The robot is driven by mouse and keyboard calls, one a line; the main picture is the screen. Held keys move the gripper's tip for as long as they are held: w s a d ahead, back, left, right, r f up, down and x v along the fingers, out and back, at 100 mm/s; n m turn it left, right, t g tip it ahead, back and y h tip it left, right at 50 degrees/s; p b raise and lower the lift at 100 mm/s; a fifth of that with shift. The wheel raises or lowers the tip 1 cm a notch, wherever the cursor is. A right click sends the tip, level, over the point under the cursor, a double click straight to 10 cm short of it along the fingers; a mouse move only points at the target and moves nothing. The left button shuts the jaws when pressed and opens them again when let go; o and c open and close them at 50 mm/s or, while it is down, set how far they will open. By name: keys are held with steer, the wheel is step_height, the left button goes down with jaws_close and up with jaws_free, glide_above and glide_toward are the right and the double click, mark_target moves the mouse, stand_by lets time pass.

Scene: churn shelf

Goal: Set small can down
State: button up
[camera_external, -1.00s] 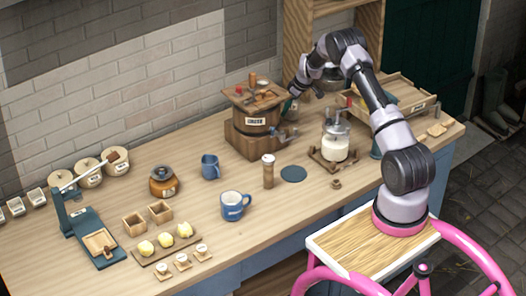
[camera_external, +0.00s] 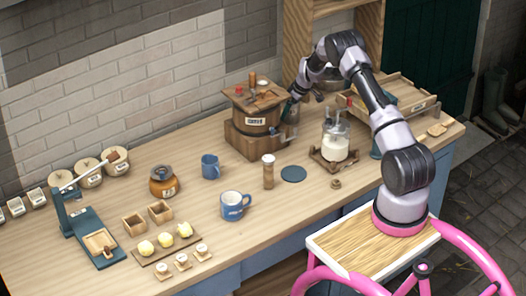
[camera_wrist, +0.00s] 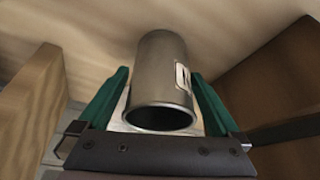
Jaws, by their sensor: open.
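The small can (camera_wrist: 160,68) is a grey metal cylinder with a pale label on its right side. In the wrist view its dark open mouth faces me and its far end is against pale wood. I cannot tell from this view whether it bears fully on the wood. My gripper (camera_wrist: 160,108) is open, with one green finger on each side of the can. In the external view my gripper (camera_external: 289,109) is low behind the right side of the wooden churn (camera_external: 252,136), which partly hides the can there.
Brown wooden walls flank the gripper closely in the wrist view.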

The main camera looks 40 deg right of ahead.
steer(key=v, duration=1.2)
steer(key=s+a+r+m, duration=0.1)
steer(key=s+a+r, duration=0.25)
steer(key=r, duration=0.35)
steer(key=s+a+r+m+t, duration=0.1)
steer(key=s+a+r, duration=0.25)
steer(key=r, duration=0.35)
steer(key=s+a+r+m, duration=0.1)
steer(key=s+a+r, duration=0.25)
steer(key=r, duration=0.35)
steer(key=s+a+r+m, duration=0.1)
steer(key=s+a+r, duration=0.25)
steer(key=s, duration=0.35)
steer(key=s+a+r+m+t, duration=0.1)
steer(key=s+a+r, duration=0.1)
steer(key=s+r, duration=0.35)
steer(key=s+a+r+m, duration=0.1)
steer(key=s+a+r, duration=0.15)
steer(key=s, duration=0.55)
steer(key=s+a+f+m+t, duration=0.1)
steer(key=s+a+m, duration=0.1)
steer(key=s, duration=1.2)
steer(key=shift+s+a+f+m, duration=0.15)
steer(key=shift+a+f+m, duration=0.2)
steer(key=shift+a+m, duration=0.1)
